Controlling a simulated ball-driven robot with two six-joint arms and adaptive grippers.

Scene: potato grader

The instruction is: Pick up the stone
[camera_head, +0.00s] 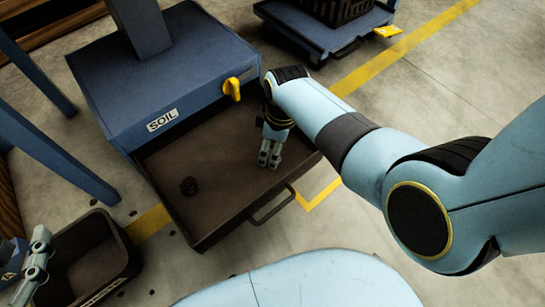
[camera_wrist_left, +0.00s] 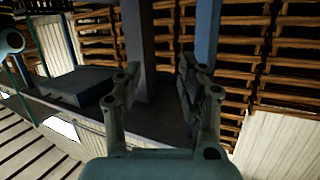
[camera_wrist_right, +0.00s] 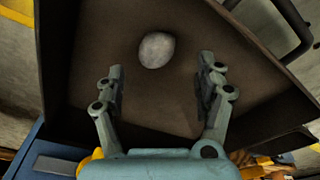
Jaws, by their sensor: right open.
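The stone (camera_wrist_right: 157,49) is pale grey and rounded. In the right wrist view it lies on the brown floor of the open drawer (camera_head: 215,215), just beyond my right fingertips. I cannot make it out in the head view, where my right gripper (camera_head: 269,161) points down into the drawer's right part. In the right wrist view my right gripper (camera_wrist_right: 161,72) is open, with nothing between its fingers. My left gripper (camera_head: 38,256) is at the lower left of the head view. In the left wrist view it (camera_wrist_left: 157,80) is open and empty.
The blue SOIL cabinet (camera_head: 165,75) with a yellow knob (camera_head: 232,89) stands behind. A handle (camera_head: 271,207) sticks out in front. A black bin (camera_head: 128,262) stands at the lower left.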

